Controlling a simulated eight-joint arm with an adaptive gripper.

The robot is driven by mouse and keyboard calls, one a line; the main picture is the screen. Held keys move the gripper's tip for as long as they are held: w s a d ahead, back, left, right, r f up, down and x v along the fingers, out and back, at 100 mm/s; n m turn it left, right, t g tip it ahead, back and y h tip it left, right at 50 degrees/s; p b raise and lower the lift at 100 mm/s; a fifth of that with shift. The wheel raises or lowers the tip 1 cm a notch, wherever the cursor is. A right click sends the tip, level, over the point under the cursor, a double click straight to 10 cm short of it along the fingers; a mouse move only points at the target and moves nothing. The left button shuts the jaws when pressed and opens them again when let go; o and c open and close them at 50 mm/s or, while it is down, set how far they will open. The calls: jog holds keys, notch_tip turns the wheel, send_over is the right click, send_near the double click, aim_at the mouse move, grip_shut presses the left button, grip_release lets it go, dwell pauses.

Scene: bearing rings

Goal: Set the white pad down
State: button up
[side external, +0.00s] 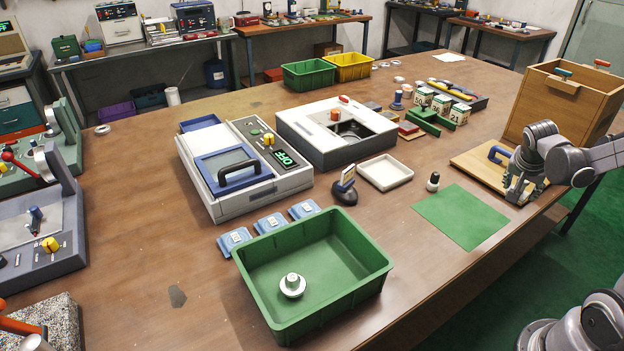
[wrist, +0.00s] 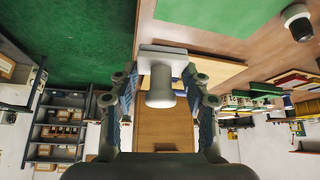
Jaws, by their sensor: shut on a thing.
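My gripper (side external: 520,188) is over the wooden board with the blue handle, near the table's right edge. In the wrist view my gripper (wrist: 162,78) is shut on the white pad (wrist: 162,50), a flat plate with a round white stem between the fingers. In the side view I cannot make out the pad among the fingers. Whether the pad touches the board below is not clear. The green mat (side external: 462,216) lies flat and bare left of my gripper; it also shows in the wrist view (wrist: 225,14).
The wooden board (side external: 478,163) and a tall wooden box (side external: 560,105) stand close to my arm. A small black-and-white knob (side external: 433,181) stands by the mat's far corner. An empty white tray (side external: 386,173) lies behind the mat.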

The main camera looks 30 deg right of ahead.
jog(key=w+a+n+t+y, duration=0.1)
jog(key=w+a+n+t, duration=0.1)
jog(key=w+a+n, duration=0.35)
jog(key=w+a+n+t+y, duration=0.25)
jog(key=w+a, duration=0.45)
jog(key=w, duration=0.4)
jog(key=w+a+n+y, duration=0.2)
jog(key=w+a+n, duration=0.25)
jog(key=a, duration=0.35)
jog(key=w+a+n+y, duration=0.1)
jog(key=w+a+n, duration=0.2)
jog(key=w+a, duration=0.35)
jog(key=w+a+n+g+y, duration=0.15)
jog(key=a+n+y, duration=0.6)
jog(key=a, duration=2.25)
jog(key=a+f+n, duration=0.1)
jog(key=a+f, duration=0.1)
jog(key=a, duration=0.2)
jog(key=a+f+n+h, duration=0.1)
jog(key=a+f, duration=0.1)
jog(key=a, duration=0.1)
jog(key=s+a+f+n+h, duration=0.1)
jog(key=a+f, duration=0.1)
jog(key=a, duration=0.2)
jog(key=shift+a+f, duration=0.15)
jog(key=shift+a, duration=0.2)
jog(key=shift+a+f, duration=0.3)
jog(key=shift+f, duration=1.9)
